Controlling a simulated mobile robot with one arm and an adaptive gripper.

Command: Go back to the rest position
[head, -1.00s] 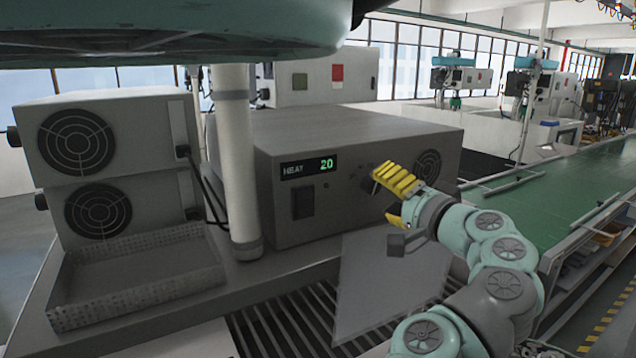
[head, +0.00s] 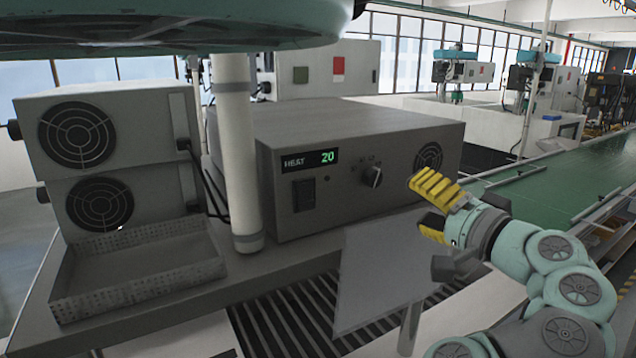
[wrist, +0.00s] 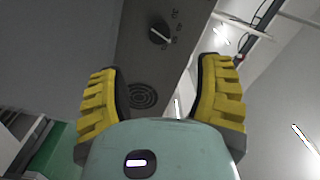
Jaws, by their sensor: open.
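My gripper (head: 432,208), with yellow ridged fingers, is open and empty. In the head view it is to the right of the heater box's front and apart from it. In the wrist view my gripper (wrist: 160,95) has its two fingers spread wide, with the box's front panel beyond them. The grey heater box (head: 300,228) has a lit display (head: 310,161) reading HEAT 20. Its knob (head: 371,176) is in full sight and nothing touches it. The knob also shows between the fingertips in the wrist view (wrist: 159,34).
A grey plate (head: 380,270) stands below and left of my gripper, over a slatted grate (head: 285,320). A white post (head: 238,150), an empty metal tray (head: 140,265) and stacked fan boxes (head: 110,130) are to the left. A green conveyor (head: 545,190) runs at the right.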

